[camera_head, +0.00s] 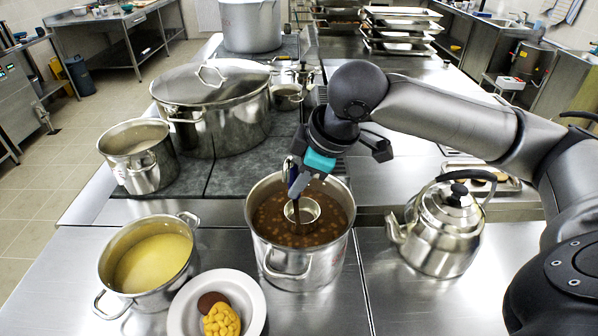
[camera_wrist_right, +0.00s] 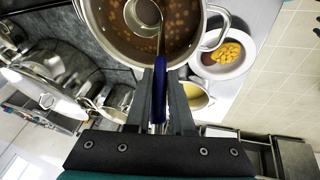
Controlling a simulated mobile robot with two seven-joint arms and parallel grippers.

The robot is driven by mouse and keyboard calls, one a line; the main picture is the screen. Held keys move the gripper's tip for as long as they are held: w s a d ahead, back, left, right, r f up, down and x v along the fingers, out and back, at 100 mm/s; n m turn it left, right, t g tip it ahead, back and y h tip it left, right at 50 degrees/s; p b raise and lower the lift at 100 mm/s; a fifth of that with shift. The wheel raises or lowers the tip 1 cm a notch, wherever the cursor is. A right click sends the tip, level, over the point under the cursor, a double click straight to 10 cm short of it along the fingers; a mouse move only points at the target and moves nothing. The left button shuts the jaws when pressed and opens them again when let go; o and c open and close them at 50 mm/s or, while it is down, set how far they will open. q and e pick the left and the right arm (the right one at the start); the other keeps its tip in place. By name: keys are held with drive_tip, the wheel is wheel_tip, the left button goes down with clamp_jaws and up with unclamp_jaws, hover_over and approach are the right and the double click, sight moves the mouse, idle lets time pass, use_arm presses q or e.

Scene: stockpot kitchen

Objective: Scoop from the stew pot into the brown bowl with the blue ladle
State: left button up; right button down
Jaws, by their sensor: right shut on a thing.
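The stew pot (camera_head: 308,266) is a steel pot of brown stew with light beans, at the front middle of the head view. It also shows at the top of the wrist view (camera_wrist_right: 185,58). My right gripper (camera_head: 296,184) is above the pot, shut on the blue handle of the ladle (camera_wrist_right: 158,112). The ladle's steel cup (camera_head: 302,212) is inside the pot, at about the stew's surface. I cannot tell what the cup holds. No clearly brown bowl shows. A white bowl (camera_head: 256,308) with a brown disc and yellow lumps stands left of the pot. My left gripper is out of view.
A pot of yellow soup (camera_head: 152,262) stands left of the stew pot, and a steel kettle (camera_head: 442,235) right of it. A large lidded stockpot (camera_head: 225,110) and a smaller pot (camera_head: 140,158) are behind on the left. Bare counter lies in front of the kettle.

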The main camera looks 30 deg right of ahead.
drive_tip(key=shift+f+b, duration=1)
drive_tip(key=shift+f, duration=1.8)
drive_tip(key=shift+r, duration=7.7)
